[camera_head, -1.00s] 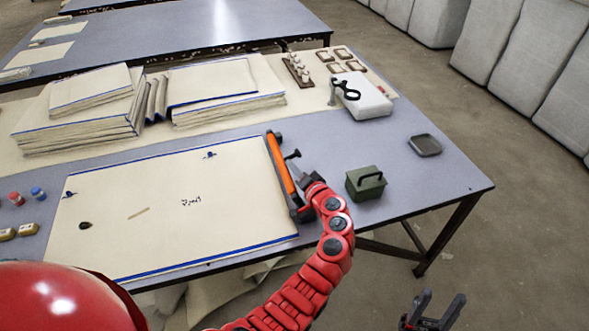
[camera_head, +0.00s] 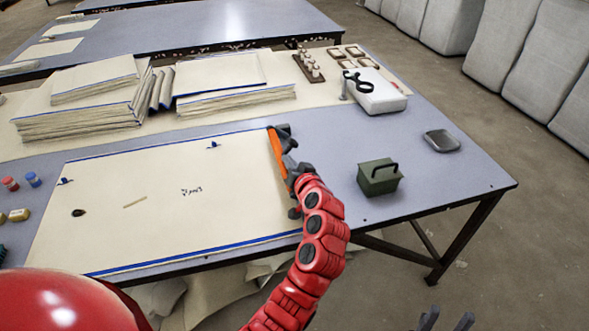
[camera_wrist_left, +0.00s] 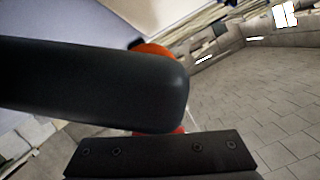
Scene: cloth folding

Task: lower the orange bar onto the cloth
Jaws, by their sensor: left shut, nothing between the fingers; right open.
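The cream cloth (camera_head: 150,190) with blue edge lines lies flat on the near side of the table. The orange bar (camera_head: 276,150) lies along the cloth's right edge, with a dark piece at its far end. Its near part is hidden by my left arm. My left gripper (camera_head: 289,160) is at the bar, shut, with nothing between its fingers. In the left wrist view a dark rounded part crosses the picture, with orange (camera_wrist_left: 155,49) behind it. I cannot tell whether the bar touches the cloth. My right gripper (camera_head: 446,319) is open and empty, low at the bottom edge, away from the table.
A green box with a handle (camera_head: 379,177) stands right of my left arm. A dark tray (camera_head: 441,140) lies near the table's right edge. Cloth stacks (camera_head: 85,110), a white case (camera_head: 376,92) and small pegs stand behind. The table between the green box and case is clear.

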